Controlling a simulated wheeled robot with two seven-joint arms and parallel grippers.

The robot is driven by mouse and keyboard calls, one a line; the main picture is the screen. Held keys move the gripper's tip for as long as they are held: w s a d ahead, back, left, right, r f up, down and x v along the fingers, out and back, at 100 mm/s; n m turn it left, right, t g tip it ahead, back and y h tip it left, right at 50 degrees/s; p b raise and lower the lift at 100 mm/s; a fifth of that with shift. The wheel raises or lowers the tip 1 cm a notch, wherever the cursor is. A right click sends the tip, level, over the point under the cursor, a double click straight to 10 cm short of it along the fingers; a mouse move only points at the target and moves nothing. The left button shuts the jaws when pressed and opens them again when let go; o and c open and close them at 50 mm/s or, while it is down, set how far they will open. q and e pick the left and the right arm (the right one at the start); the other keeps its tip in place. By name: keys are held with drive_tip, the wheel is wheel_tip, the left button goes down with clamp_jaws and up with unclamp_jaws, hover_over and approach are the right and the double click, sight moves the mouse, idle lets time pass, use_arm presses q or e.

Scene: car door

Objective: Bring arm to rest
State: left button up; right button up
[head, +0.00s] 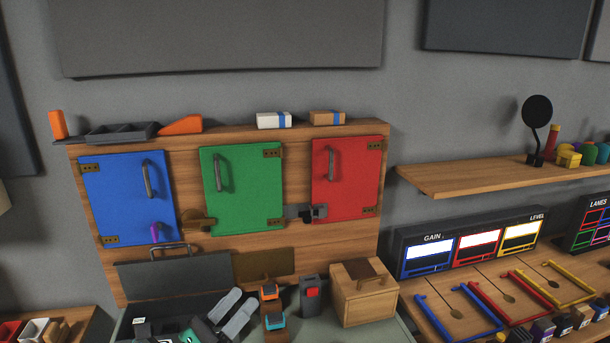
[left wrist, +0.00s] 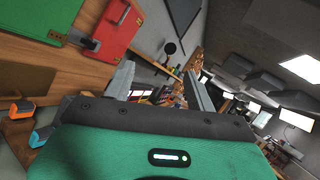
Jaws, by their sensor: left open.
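My left gripper (head: 244,298) shows at the bottom of the head view, left of centre. Its two grey fingers are apart with nothing between them, and they point up and to the right. In the left wrist view the gripper (left wrist: 158,76) also shows open and empty, with its green body below. It is in front of the wooden door board (head: 320,240), over the open grey toolbox (head: 125,322). The blue door (head: 120,200), green door (head: 240,195) and red door (head: 340,180) all look shut. My right gripper is in neither view.
Right of the left gripper stand orange-topped (head: 268,291) and blue-topped (head: 274,321) items, a grey box with a red part (head: 310,298), and a wooden box (head: 362,302). Small blocks line the board's top. A shelf (head: 460,178) and meter panel (head: 470,248) are farther right.

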use_arm(q)
drive_tip(key=s+a+f+n+g+y, duration=0.1)
drive_tip(key=s+a+f+n+y, duration=0.1)
drive_tip(key=a+f+n+y, duration=0.5)
drive_tip(key=s+a+f+n+g+y, duration=0.15)
drive_tip(key=f+n+y, duration=0.25)
drive_tip(key=n, duration=0.8)
drive_tip(key=s+a+f+n+g+y, duration=0.1)
drive_tip(key=s+a+f+n+y, duration=0.35)
drive_tip(key=n, duration=0.45)
drive_tip(key=s+d+f+n+g, duration=0.2)
drive_tip(key=s+f+n+g, duration=0.95)
drive_tip(key=s, duration=0.65)
wheel_tip(320, 180, down, 33)
drive_tip(key=m, duration=0.3)
drive_tip(key=s+a+f+g, duration=0.1)
drive_tip(key=s+a+f, duration=0.2)
drive_tip(key=s+f, duration=1.6)
